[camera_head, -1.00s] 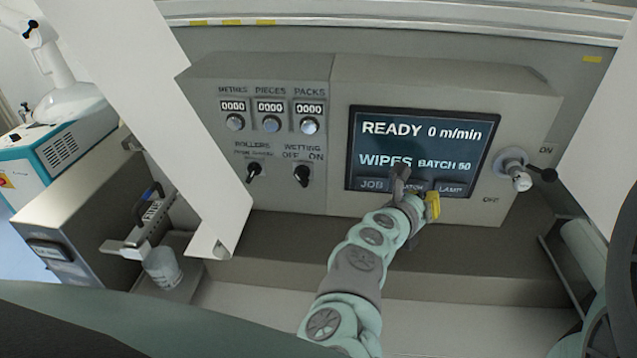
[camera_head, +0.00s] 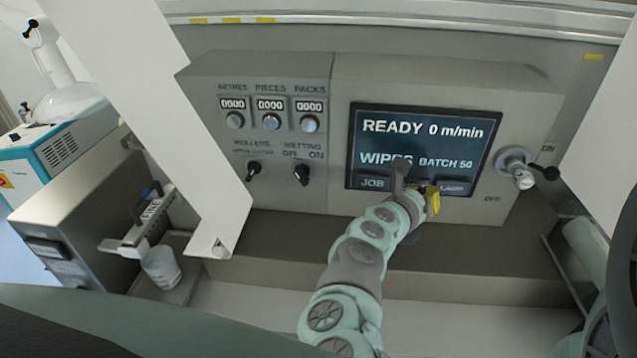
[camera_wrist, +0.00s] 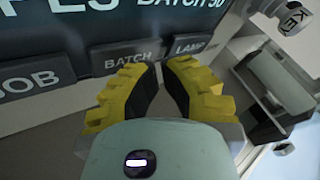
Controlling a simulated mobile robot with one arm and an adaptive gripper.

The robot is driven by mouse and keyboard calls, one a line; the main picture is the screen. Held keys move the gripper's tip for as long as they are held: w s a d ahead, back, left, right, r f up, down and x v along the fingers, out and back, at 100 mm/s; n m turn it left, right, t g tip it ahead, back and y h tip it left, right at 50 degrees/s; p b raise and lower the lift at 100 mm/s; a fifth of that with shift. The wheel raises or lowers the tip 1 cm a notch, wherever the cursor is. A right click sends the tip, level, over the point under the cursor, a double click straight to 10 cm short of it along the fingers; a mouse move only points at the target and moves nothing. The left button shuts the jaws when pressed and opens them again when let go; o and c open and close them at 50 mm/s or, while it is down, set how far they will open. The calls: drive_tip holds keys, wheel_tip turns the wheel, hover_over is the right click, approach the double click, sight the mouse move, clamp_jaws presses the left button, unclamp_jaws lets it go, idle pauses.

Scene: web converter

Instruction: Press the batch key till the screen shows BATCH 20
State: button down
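The dark screen (camera_head: 378,142) reads READY 0 m/min, WIPES and BATCH 50. The batch key (camera_wrist: 126,58) is a dark key marked BATCH along the screen's lower edge in the wrist view, between JOB and LAMP. In the head view my gripper (camera_head: 424,189) mostly hides it. In the wrist view my gripper's yellow fingers with black pads (camera_wrist: 162,69) have their tips drawn together, holding nothing. The tips are just below and right of the BATCH label, near the gap towards LAMP. I cannot tell whether they touch the panel.
The JOB key (camera_head: 372,183) and LAMP key (camera_head: 453,188) flank the batch key. Counters and two black knobs (camera_head: 302,175) are at left. A white sheet (camera_head: 170,130) hangs in front of the left side.

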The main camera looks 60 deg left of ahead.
drive_tip(key=shift+w+a+b, duration=0.4)
idle(0.8)
drive_tip(key=shift+s+d, duration=0.1)
drive_tip(key=shift+s, duration=0.05)
idle(0.3)
drive_tip(key=shift+s+d, duration=0.55)
drive_tip(key=shift+s, duration=0.05)
drive_tip(key=s+d, duration=0.3)
drive_tip(key=shift+s+d+p, duration=0.1)
drive_tip(key=shift+d+p, duration=0.3)
idle(0.8)
